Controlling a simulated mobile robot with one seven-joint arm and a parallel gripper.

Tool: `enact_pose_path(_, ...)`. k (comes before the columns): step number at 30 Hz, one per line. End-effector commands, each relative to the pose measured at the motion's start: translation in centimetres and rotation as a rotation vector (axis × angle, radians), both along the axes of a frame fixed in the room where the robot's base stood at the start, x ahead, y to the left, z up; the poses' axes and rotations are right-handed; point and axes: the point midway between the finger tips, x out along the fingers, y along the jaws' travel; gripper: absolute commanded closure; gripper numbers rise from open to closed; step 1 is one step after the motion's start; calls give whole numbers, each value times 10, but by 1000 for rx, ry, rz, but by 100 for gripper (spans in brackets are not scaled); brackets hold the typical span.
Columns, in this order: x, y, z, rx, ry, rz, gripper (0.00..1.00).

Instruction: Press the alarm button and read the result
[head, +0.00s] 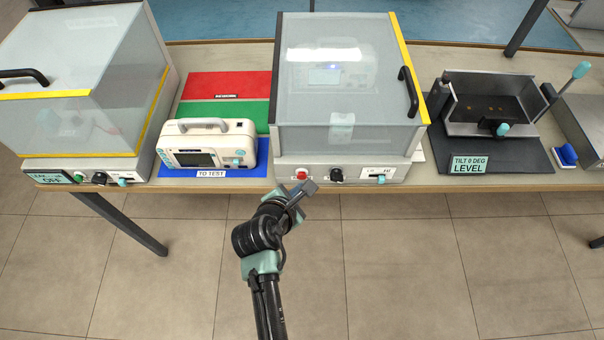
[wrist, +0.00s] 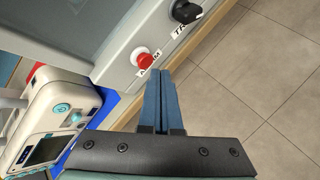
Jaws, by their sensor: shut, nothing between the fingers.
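The red alarm button (head: 301,174) sits on the front panel of the middle clear-lidded box (head: 342,172). In the wrist view the red button (wrist: 144,60) stands out from a pale collar, beside a partly hidden label ending in M. My gripper (head: 309,188) is shut and empty, just in front of and below the panel near the button. In the wrist view my fingertips (wrist: 163,76) are close to the button's lower right; I cannot tell whether they touch. A monitor (head: 325,76) with a small blue light shows dimly inside the closed box; its screen is unreadable.
A black knob (head: 336,175) and a slider (head: 377,179) are on the same panel. A white monitor (head: 208,145) stands on the blue TO TEST mat. The left box (head: 80,174) reads OFF. The tilt tray (head: 490,130) reads TILT 0 DEG LEVEL. Floor in front is clear.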

Motion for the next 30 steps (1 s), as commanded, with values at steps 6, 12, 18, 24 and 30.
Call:
enact_pose_path(6,-1,0,0,0,0,0,100)
enact_pose_path(12,-20,0,2,0,4,1,100)
enact_pose_path(18,-40,0,1,0,4,1,100)
enact_pose_path(24,-50,0,0,0,1,1,100)
enact_pose_path(30,-50,0,-1,0,0,0,100)
